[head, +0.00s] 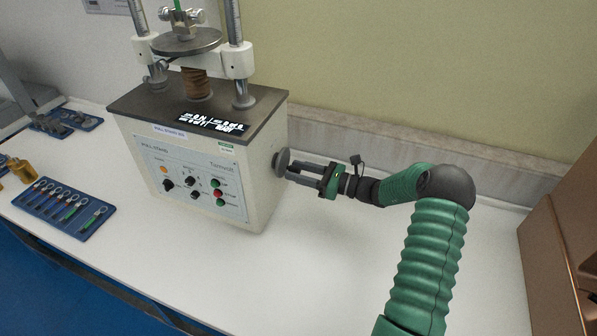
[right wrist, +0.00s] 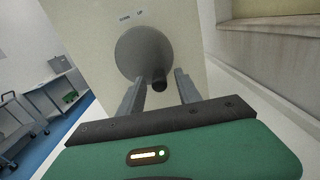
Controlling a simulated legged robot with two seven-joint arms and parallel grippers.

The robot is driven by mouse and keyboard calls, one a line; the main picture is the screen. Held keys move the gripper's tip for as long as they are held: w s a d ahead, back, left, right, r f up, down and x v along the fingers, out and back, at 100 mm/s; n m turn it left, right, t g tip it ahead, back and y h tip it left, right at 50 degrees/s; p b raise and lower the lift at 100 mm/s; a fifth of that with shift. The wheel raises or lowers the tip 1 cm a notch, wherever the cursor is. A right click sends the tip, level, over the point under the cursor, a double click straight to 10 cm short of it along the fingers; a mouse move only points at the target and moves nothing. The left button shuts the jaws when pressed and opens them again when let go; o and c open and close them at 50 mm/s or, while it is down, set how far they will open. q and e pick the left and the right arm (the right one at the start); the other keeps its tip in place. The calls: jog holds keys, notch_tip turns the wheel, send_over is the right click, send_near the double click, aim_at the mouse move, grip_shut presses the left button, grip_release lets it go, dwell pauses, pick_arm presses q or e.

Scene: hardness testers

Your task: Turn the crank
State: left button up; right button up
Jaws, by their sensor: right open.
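The crank (head: 282,162) is a dark grey disc on the right side of the white testing machine (head: 262,195). In the right wrist view the crank (right wrist: 143,52) is a round disc with a short dark knob (right wrist: 159,82) sticking out at its lower right. My right gripper (head: 290,171) is open, its fingers pointing at the crank. In the right wrist view the fingertips (right wrist: 158,80) stand on either side of the knob; I cannot tell whether they touch it. My left gripper is not in view.
The machine stands on a white bench (head: 330,270) against a wall. A blue tray (head: 62,210) of small tools lies at the left, with another tray (head: 72,121) behind it. A brown cabinet (head: 560,260) stands at the right.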

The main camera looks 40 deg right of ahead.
jog(key=v, duration=1.6)
jog(key=shift+s+d, duration=0.2)
jog(key=shift+s, duration=0.15)
jog(key=shift+f, duration=0.1)
jog(key=w+a+f+n+g+p, duration=0.1)
jog(key=a+f+n+g, duration=0.35)
jog(key=a, duration=0.75)
jog(key=a+f+n+g+p, duration=0.1)
jog(key=a+n+g+p, duration=0.1)
jog(key=a+n+g, duration=0.8)
jog(key=s+a+r+n+h+p, duration=0.1)
jog(key=s+a+r+n+h, duration=0.1)
jog(key=a+n, duration=0.4)
jog(key=s+a+r+n+t+h+p, duration=0.1)
jog(key=s+a+n+h, duration=0.3)
jog(key=n, duration=0.6)
jog(key=shift+a+r+n+h+p, duration=0.35)
jog(key=shift+a+r+h, duration=0.15)
jog(key=shift+a+h, duration=0.7)
jog(key=shift+s+a, duration=0.2)
jog(key=shift+a, duration=0.1)
